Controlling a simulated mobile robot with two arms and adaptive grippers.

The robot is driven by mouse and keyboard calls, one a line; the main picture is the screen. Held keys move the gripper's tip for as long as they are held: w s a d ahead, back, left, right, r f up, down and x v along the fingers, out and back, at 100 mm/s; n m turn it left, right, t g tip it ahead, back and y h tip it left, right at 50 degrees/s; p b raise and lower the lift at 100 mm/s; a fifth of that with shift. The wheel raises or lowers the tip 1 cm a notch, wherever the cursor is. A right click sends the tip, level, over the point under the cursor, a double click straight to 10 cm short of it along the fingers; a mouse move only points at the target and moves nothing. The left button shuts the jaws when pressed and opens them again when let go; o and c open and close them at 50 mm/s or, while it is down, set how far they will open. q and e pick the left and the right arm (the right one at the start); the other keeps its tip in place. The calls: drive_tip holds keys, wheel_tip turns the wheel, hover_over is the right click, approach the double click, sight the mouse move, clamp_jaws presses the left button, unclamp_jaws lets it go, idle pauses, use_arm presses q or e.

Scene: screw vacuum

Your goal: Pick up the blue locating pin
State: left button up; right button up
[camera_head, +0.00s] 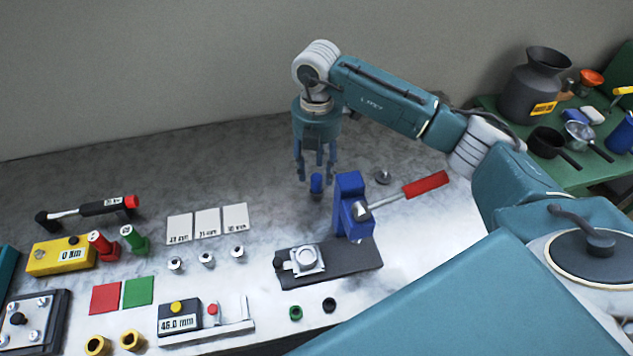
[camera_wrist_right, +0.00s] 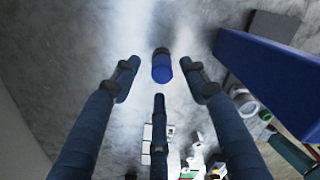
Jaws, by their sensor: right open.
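The blue locating pin (camera_head: 316,184) stands on the grey table, just left of the blue press. My right gripper (camera_head: 315,170) points down above it, with its fingers spread and open. In the right wrist view the pin (camera_wrist_right: 162,66) lies beyond the fingertips, between the two outer fingers of the gripper (camera_wrist_right: 161,85). The fingers look apart from the pin and nothing is held. My left gripper is not in view.
The blue press (camera_head: 352,205) with a red-handled lever (camera_head: 425,184) stands close to the right of the pin. A small metal part (camera_head: 382,177) lies behind it. White cards (camera_head: 207,222) and several small metal pieces lie to the left. A green shelf (camera_head: 580,165) is at right.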

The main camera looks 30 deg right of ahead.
sight(316, 177)
wheel_tip(316, 177, down, 4)
drive_tip(key=shift+s+a+r+p, duration=0.15)
drive_tip(key=shift+r+p, duration=0.05)
drive_tip(key=shift+p, duration=0.55)
drive_tip(key=shift+f, duration=0.35)
drive_tip(key=shift+c, duration=0.5)
clamp_jaws()
